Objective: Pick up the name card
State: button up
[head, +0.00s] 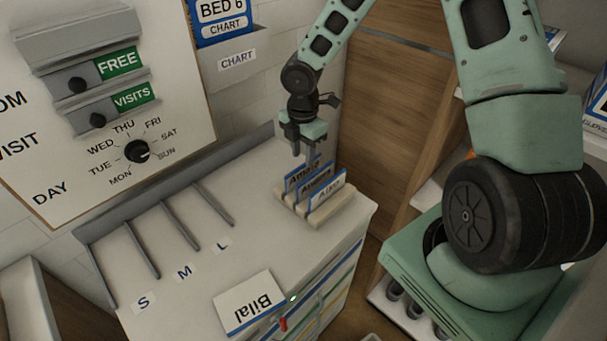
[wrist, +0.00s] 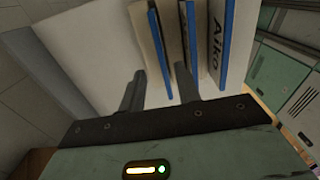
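Three white name cards with blue edges stand upright in a pale rack (head: 342,212) at the right end of the cabinet top. The front card reads Aiko (head: 326,205); it also shows in the wrist view (wrist: 214,45). The middle card (head: 315,184) and rear card (head: 300,176) are partly hidden, their names hard to read. Another card, Bilal (head: 247,300), lies flat near the front edge, its text upside down. My gripper (head: 304,154) points down above the rack's rear end. In the wrist view its fingers (wrist: 159,88) are apart, the rear card's edge appearing between them; contact is unclear.
Low dividers (head: 180,228) with S, M and L labels line the back of the cabinet top (head: 235,255). A wall board (head: 60,150) with a day dial and a chart holder (head: 235,62) are behind. The middle of the top is clear.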

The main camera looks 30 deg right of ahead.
aim_at(304, 165)
jog(key=shift+s+f+p, duration=0.2)
jog(key=shift+f+p, duration=0.4)
jog(key=shift+f, duration=2.65)
grip_shut()
